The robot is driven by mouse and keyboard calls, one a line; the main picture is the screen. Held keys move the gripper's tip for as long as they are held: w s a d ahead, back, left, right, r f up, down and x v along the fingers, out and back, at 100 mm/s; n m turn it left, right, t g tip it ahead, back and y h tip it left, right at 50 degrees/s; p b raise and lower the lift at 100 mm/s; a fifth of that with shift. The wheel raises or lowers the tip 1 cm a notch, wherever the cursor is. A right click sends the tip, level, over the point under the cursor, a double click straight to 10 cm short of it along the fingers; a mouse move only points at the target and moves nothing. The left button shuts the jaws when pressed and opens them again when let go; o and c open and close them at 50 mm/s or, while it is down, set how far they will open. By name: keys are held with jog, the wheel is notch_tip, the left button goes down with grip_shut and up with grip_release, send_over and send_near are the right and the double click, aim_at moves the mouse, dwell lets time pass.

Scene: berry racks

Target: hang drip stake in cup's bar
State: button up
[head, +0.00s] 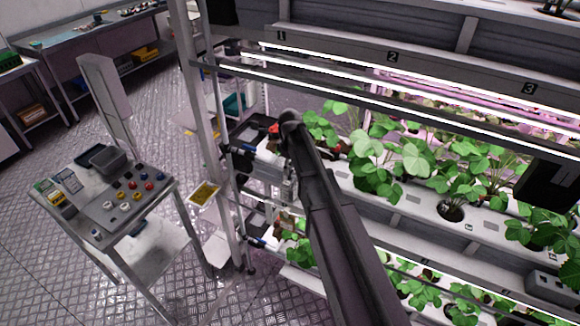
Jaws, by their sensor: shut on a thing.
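My dark arm rises from the bottom of the head view to a rounded joint in front of the rack's left end. My gripper cannot be made out; it may be hidden behind the arm. I cannot make out a drip stake or a cup's bar. A dark round planting cup (451,212) sits in the white channel (410,187), with leafy green plants (375,160) along it. Part of the channel is hidden behind my arm.
The rack's upright post (200,120) stands left of my arm. Lit bars cross above the plants, and a lower row of plants (465,310) shows beneath. A small cart (150,215) with coloured knobs and a grey bin (108,160) stands left. Patterned floor (50,150) lies open.

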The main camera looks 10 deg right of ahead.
aim_at(290, 178)
jog(key=shift+f+b, duration=2)
dwell(0.6)
jog(key=o, duration=0.9)
jog(key=shift+o, duration=0.5)
jog(key=shift+r, duration=0.25)
jog(key=shift+r+p, duration=2.8)
jog(key=shift+p, duration=0.3)
jog(key=shift+s, duration=0.1)
